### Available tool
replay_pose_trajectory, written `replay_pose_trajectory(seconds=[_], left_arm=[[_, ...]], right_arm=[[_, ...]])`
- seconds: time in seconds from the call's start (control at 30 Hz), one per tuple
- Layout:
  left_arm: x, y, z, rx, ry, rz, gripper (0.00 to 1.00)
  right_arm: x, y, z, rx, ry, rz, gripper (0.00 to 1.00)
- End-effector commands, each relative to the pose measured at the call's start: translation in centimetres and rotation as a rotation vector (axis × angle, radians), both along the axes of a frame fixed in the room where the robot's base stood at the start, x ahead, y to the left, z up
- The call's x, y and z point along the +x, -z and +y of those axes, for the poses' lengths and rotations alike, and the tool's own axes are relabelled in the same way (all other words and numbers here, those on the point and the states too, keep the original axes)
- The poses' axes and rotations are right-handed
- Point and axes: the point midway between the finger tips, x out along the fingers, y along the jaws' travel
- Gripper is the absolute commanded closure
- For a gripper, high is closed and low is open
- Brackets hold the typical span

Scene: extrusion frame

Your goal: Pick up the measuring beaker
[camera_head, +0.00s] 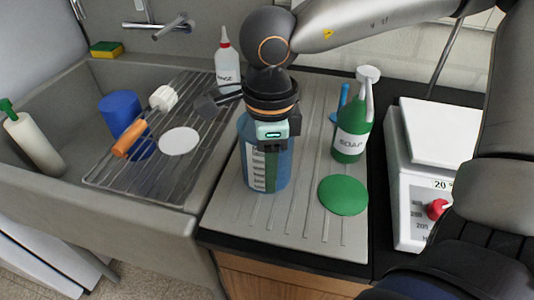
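The measuring beaker (281,172) is a blue container with a white scale on its side. It stands upright on the ribbed grey drainboard in the head view. My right gripper (270,146) reaches in from the upper right and sits over the beaker's top, covering its rim. Its fingers are hidden or merge with dark parts, so I cannot tell whether they are open or touch the beaker. My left gripper is not in view.
A green soap bottle (350,130) and green disc (343,195) are right of the beaker. A white rinse bottle (228,68) stands behind. A wire rack (165,182) over the sink holds a blue cup (121,108) and brush (130,137). A scale (402,215) is far right.

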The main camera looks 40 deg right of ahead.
Motion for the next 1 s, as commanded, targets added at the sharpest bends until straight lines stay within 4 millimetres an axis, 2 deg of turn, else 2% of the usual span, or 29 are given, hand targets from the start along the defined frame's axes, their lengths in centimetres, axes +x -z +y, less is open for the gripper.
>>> replay_pose_trajectory(seconds=[0.27,0.6,0.63,1.0], left_arm=[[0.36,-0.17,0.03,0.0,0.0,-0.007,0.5],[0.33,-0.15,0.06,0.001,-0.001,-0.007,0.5],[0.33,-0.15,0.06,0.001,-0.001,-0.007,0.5],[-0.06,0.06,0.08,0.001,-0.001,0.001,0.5]], right_arm=[[0.03,0.37,-0.02,-0.001,0.0,-0.001,0.6],[0.04,0.34,-0.01,-0.001,0.0,-0.002,0.98],[0.04,0.34,-0.01,-0.001,0.0,-0.002,1.0],[-0.02,0.38,0.01,0.001,0.0,0.001,1.0]])
